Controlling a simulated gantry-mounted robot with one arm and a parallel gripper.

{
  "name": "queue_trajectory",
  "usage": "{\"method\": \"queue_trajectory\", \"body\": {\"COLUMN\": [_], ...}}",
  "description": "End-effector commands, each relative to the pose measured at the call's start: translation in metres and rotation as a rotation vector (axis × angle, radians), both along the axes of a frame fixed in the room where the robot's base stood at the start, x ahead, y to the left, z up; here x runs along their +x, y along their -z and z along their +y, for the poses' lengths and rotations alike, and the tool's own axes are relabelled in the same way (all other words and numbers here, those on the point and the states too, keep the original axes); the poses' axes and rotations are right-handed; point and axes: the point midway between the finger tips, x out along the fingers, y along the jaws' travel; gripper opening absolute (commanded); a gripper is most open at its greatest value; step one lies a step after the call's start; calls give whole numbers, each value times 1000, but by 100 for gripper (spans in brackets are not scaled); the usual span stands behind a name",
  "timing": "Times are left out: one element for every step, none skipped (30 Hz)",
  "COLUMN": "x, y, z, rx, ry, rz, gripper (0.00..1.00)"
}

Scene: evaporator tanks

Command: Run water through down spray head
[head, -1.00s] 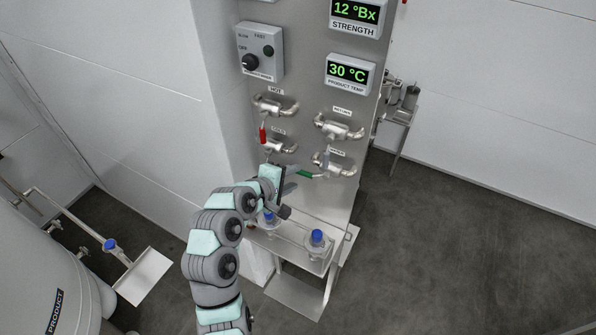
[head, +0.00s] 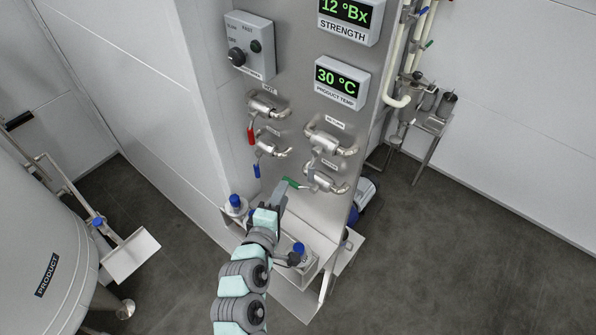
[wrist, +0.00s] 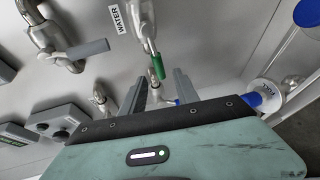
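The water valve (head: 326,181) is low on the right of the steel panel, and its green handle (head: 291,183) points left. My gripper (head: 281,192) is just below the green handle in the head view. In the wrist view, my gripper's two grey fingers (wrist: 163,90) stand apart with a gap between them. The green handle (wrist: 158,66) shows beyond the fingertips, near the gap; I cannot tell whether it touches them. The WATER label (wrist: 118,18) is beside its pipe. I cannot identify the down spray head in these frames.
A hot valve with a red handle (head: 251,136) and a valve with a blue handle (head: 257,170) hang at left. A return valve (head: 329,143) is above the water valve. Blue-capped fittings (head: 235,201) stand below. A product tank (head: 45,255) is far left; floor is clear at right.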

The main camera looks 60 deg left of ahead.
Motion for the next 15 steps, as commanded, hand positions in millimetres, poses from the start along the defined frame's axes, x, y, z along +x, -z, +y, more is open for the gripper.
{"method": "queue_trajectory", "body": {"x": [6, 10, 14, 18, 21, 26, 30, 34, 38, 40, 43, 47, 49, 51, 54], "y": [-2, 0, 2, 2, 3, 6, 7, 8, 8, 9, 11, 14, 15, 15, 15], "z": [6, 10, 14, 18, 22, 27, 31, 34, 40, 43, 46, 49, 52, 55, 58], "rx": [0, 0, 0, 1, 1, -1, -3, -2, 2, 2, 0, -3, -3, -2, 1], "ry": [3, 4, 5, 5, 5, 4, 5, 6, 4, 5, 5, 5, 5, 4, 4], "rz": [2, 3, 3, 2, 2, 3, 4, 2, 0, 1, 3, 4, 4, 3, 2], "gripper": [37, 37, 37, 37, 37, 37, 37, 37, 37, 37, 37, 37, 37, 37, 37]}}
